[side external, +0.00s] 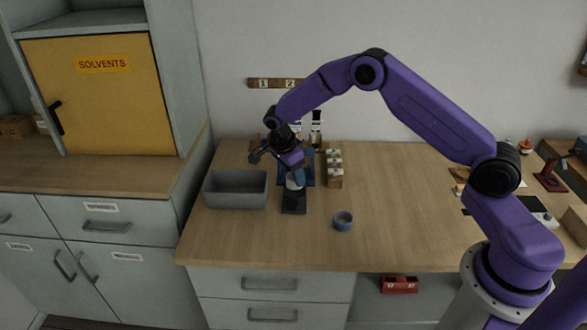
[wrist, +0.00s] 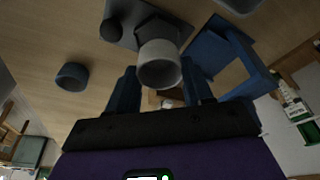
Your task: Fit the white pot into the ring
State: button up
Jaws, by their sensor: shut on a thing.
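The white pot (side external: 294,183) is between the fingers of my gripper (side external: 293,172), which is shut on it. It stands over the black stand (side external: 293,205) on the bench. In the wrist view the pot (wrist: 160,70) shows its round end between my two dark blue fingers (wrist: 158,88). The stand (wrist: 122,22) lies just beyond it, with a dark round knob on it. I cannot clearly tell the ring apart there, nor whether the pot is seated in it or just above it.
A grey open bin (side external: 236,190) stands just left of the stand. A blue frame (wrist: 245,62) is close beside the pot. A small blue-grey cup (side external: 343,221) stands to the right in front. A wooden rack (side external: 335,170) is behind. The bench's middle right is clear.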

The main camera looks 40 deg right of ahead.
aim_at(294, 183)
jog(key=shift+f, duration=0.45)
jog(key=shift+f, duration=1.35)
dwell(2.8)
jog(key=o, duration=1.1)
jog(key=shift+c, duration=0.2)
jog(key=shift+v, duration=2.5)
jog(key=v, duration=1.7)
jog(key=shift+r, duration=0.25)
